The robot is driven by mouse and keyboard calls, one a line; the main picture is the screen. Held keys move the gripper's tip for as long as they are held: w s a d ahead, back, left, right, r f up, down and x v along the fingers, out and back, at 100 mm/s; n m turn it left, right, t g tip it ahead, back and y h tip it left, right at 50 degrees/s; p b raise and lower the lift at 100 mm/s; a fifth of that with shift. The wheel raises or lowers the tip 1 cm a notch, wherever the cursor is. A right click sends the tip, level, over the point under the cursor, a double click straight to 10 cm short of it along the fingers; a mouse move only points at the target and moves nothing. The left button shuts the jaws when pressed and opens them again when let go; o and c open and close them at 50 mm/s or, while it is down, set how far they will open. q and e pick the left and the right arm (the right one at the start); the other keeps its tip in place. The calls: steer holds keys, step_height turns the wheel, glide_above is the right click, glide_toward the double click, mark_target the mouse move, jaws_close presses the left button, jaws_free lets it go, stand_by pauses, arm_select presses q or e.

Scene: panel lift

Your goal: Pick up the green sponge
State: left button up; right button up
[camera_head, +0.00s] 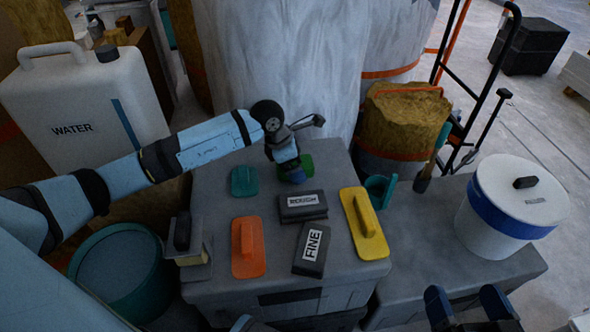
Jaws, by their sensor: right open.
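A green object (306,164), which looks like the green sponge, lies on the grey worktop (215,205) near its back edge. It is partly hidden behind my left gripper (293,172), which reaches down over it from the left arm. I cannot tell whether the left fingers touch it or are around it, or how far apart they stand. My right gripper (468,306) is at the bottom right edge of the view, open and empty, well apart from the green object.
On the worktop are a teal float (243,181), an orange float (248,260), a yellow float (372,235), and dark blocks marked ROUGH (303,207) and FINE (311,250). A white bucket (515,195) stands at the right. A WATER canister (75,95) stands at the left.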

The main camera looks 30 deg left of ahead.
arm_select(q)
steer(key=shift+f, duration=0.25)
stand_by(0.5)
steer(key=c, duration=1)
